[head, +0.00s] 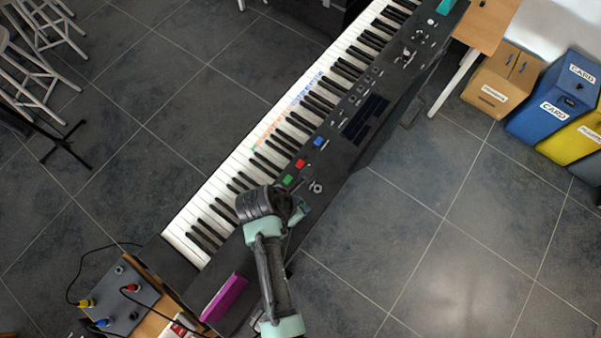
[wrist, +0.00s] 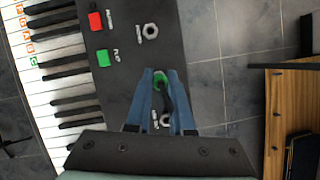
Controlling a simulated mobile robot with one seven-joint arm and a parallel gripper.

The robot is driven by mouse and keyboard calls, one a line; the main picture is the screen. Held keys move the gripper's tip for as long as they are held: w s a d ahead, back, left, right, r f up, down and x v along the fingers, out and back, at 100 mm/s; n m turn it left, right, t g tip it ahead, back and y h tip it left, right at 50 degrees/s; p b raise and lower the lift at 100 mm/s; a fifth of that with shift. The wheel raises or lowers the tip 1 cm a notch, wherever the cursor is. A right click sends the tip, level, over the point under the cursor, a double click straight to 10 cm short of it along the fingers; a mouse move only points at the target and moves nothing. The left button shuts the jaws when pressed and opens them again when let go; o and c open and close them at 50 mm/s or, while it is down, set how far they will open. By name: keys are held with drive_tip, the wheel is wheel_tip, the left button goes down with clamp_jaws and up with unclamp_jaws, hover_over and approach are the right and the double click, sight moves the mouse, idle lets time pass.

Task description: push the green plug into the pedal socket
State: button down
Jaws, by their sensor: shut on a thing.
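My gripper (wrist: 160,74) is shut on the green plug (wrist: 159,80), which shows between the blue fingertips in the wrist view. A dark part of the plug or its lead trails back between the fingers. The plug is over the keyboard's dark panel (wrist: 190,18); I cannot tell whether it touches it. One round metal socket (wrist: 151,31) lies ahead of the fingertips, with a label I cannot read. Another socket (wrist: 165,121) shows between the fingers, its label partly hidden. I cannot tell which is the pedal socket. In the head view my arm covers the plug.
The panel has a red button (wrist: 96,21) and a green button (wrist: 103,58) beside white keys (head: 225,190). A purple object (head: 223,298) and a box with coloured plugs (head: 122,297) stand near the keyboard's near end. Clear floor (head: 440,250) lies to the right.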

drive_tip(key=shift+f+b, duration=0.75)
drive_tip(key=shift+f, duration=0.4)
idle(0.4)
drive_tip(key=c, duration=0.7)
unclamp_jaws()
